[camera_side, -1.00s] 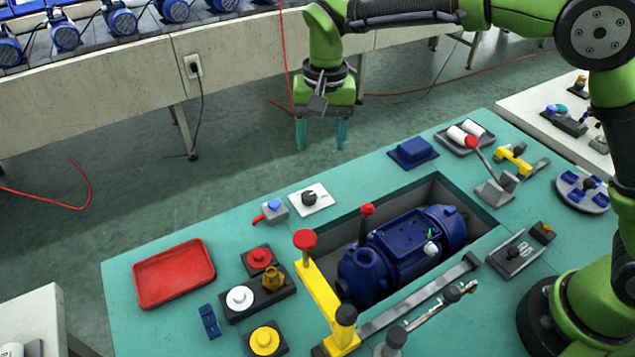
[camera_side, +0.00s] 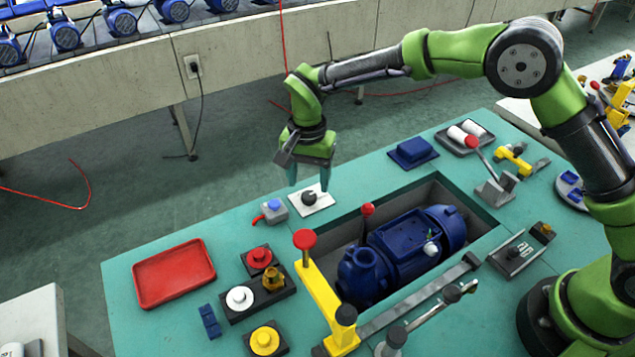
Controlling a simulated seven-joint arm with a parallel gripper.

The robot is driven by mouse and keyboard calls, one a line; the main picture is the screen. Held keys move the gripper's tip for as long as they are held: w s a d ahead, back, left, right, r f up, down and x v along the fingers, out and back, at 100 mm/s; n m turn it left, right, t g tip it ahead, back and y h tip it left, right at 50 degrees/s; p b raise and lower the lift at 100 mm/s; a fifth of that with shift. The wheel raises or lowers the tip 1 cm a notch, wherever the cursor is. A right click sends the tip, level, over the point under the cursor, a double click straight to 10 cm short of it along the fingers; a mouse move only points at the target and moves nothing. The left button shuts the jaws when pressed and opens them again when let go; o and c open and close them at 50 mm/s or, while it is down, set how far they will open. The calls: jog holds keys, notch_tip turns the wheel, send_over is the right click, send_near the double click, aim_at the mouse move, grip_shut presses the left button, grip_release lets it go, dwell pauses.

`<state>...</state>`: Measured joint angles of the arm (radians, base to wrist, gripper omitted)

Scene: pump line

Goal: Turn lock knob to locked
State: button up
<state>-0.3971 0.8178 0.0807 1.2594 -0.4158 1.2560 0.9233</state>
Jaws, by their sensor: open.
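The lock knob appears to be the dark round knob (camera_side: 310,197) on a white square plate (camera_side: 325,204), near the table's back edge. I cannot read its setting at this size. My gripper (camera_side: 309,182) points down right at the knob, with its two teal fingers apart, one to each side of it in the picture. I cannot tell whether the fingers are level with the knob or still above it, nor whether they touch it.
A small grey box with a blue button and red lever (camera_side: 272,211) sits close left of the plate. A blue pump (camera_side: 405,250) lies in the table recess. A red-tipped lever (camera_side: 367,211) stands at its edge. A red tray (camera_side: 172,274) is at left.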

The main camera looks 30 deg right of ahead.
aim_at(309, 195)
jog(key=shift+f, duration=2.2)
jog(key=c, duration=1)
